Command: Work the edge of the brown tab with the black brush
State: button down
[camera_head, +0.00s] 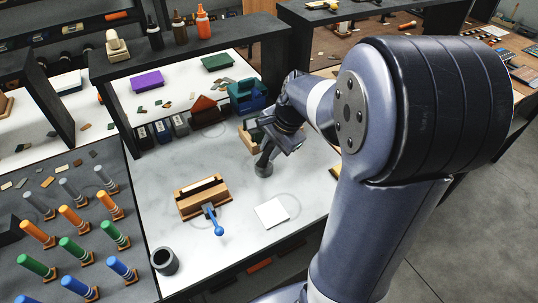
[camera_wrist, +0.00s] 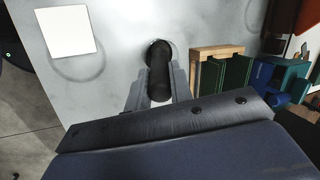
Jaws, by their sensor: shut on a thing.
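My gripper (camera_head: 275,143) points down over the right part of the white worktop. It is shut on the black brush (camera_wrist: 159,75), which shows between the two fingers in the wrist view. The brush's lower end (camera_head: 263,169) is round and dark and is at or very near the worktop; I cannot tell whether it touches. A wooden clamp (camera_head: 190,210) with a blue lever (camera_head: 215,221) stands to the left of my gripper. A pale strip lies along its top; I cannot make out the brown tab there for certain.
A white square (camera_head: 271,213) lies in front of the gripper and also shows in the wrist view (camera_wrist: 67,32). A dark cup (camera_head: 164,261) stands at the front left. A wooden holder with green pieces (camera_wrist: 222,75) is close to the gripper. Coloured stamps (camera_head: 72,217) stand far left.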

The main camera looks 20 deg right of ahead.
notch_tip(320, 180, up, 8)
jog(key=p, duration=0.6)
jog(key=shift+f, duration=0.2)
jog(key=shift+f, duration=0.1)
dwell(1.0)
